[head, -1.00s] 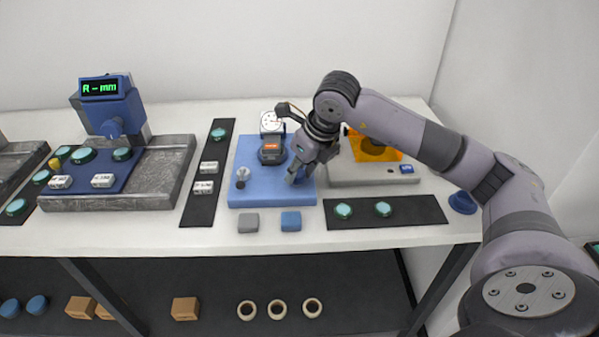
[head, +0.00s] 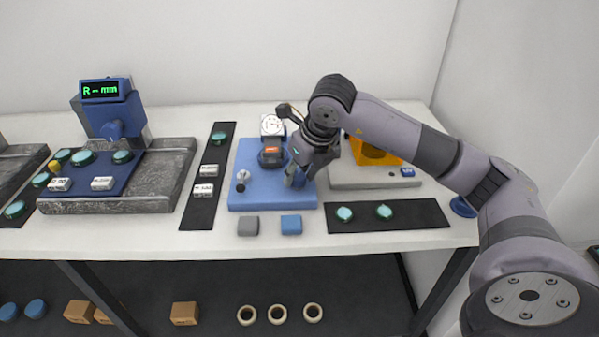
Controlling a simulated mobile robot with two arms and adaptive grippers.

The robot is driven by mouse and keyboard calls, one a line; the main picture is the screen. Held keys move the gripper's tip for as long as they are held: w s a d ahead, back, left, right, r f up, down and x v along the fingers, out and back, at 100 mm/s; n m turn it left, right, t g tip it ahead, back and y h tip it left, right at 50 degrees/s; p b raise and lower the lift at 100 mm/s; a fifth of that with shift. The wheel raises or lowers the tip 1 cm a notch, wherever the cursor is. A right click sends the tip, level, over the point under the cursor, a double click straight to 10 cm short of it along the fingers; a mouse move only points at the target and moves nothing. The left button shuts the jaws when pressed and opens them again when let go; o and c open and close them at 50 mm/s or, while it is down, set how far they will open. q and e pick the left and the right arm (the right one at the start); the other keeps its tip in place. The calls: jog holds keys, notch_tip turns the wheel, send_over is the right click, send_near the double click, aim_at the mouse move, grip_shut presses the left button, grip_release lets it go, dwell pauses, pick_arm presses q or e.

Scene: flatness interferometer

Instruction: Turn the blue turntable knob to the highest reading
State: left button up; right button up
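A light-blue base plate (head: 245,200) carries a dial gauge with a white face (head: 272,125), a dark block with an orange label (head: 272,151) and a small silver knob (head: 242,176). My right gripper (head: 297,180) points down over the right side of this plate, at a blue knob (head: 301,181) that is mostly hidden by the fingers. The fingers are around or against the knob; whether they grip it is too small to tell. The gauge reading is too small to read. My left gripper is out of view.
Grey and blue blocks (head: 291,224) lie in front of the plate. A black mat with teal discs (head: 420,212) is at right, beside a grey base with an orange part (head: 372,152). A blue instrument with a green display (head: 101,89) stands at left. White tabletop is bare along the front.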

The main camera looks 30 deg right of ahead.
jog(key=shift+o, duration=1.1)
jog(key=shift+r, duration=0.15)
jog(key=v, duration=1.1)
jog(key=shift+s+r, duration=0.2)
jog(key=shift+r, duration=0.15)
jog(key=shift+f, duration=0.1)
